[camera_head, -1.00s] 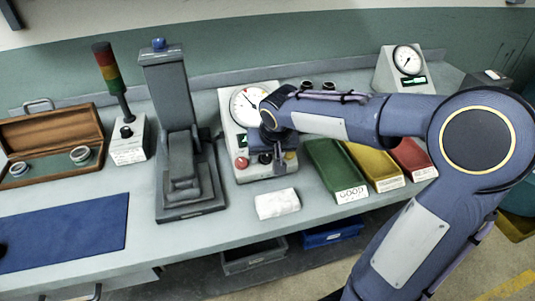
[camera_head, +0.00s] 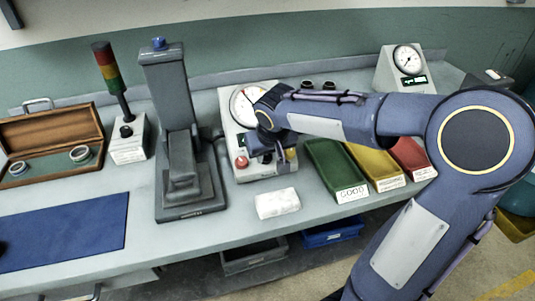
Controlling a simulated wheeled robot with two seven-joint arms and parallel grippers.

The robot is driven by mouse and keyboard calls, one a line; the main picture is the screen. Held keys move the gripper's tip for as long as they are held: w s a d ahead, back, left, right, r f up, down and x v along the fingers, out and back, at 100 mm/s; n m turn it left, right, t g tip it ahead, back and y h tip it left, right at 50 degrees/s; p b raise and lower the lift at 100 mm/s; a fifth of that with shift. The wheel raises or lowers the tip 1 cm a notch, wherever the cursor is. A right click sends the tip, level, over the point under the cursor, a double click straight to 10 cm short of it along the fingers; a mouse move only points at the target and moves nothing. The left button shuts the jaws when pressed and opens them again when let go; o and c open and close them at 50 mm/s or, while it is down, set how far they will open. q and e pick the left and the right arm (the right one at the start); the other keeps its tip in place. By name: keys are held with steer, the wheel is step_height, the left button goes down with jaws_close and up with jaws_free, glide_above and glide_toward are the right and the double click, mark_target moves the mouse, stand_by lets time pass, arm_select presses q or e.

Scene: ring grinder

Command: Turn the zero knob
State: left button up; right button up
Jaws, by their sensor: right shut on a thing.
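The gauge unit (camera_head: 230,118) is a light grey box with a round white dial (camera_head: 241,103), a red button (camera_head: 242,162) and a yellow-orange button (camera_head: 291,154). My right gripper (camera_head: 266,156) points down at the lower front of this unit, between the two buttons. It is shut on the zero knob, which the fingers and wrist hide. The wrist also covers the right part of the dial. My left gripper is not in view.
Green, yellow and red bins (camera_head: 330,165) stand right of the unit. A white block (camera_head: 277,203) lies in front. A tall grey stand (camera_head: 175,130) is to the left. A second dial gauge (camera_head: 407,60) stands at the back right.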

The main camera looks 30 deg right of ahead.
steer(key=n+h, duration=0.1)
steer(key=n, duration=0.2)
steer(key=n+b, duration=0.1)
steer(key=n, duration=0.2)
steer(key=shift+a+h, duration=0.15)
steer(key=shift+h, duration=0.25)
steer(key=shift+n, duration=0.3)
steer(key=o, duration=1)
steer(key=shift+r, duration=0.1)
steer(key=v, duration=0.7)
steer(key=shift+s+a+r, duration=0.15)
steer(key=shift+s+r, duration=0.05)
steer(key=shift+r, duration=0.05)
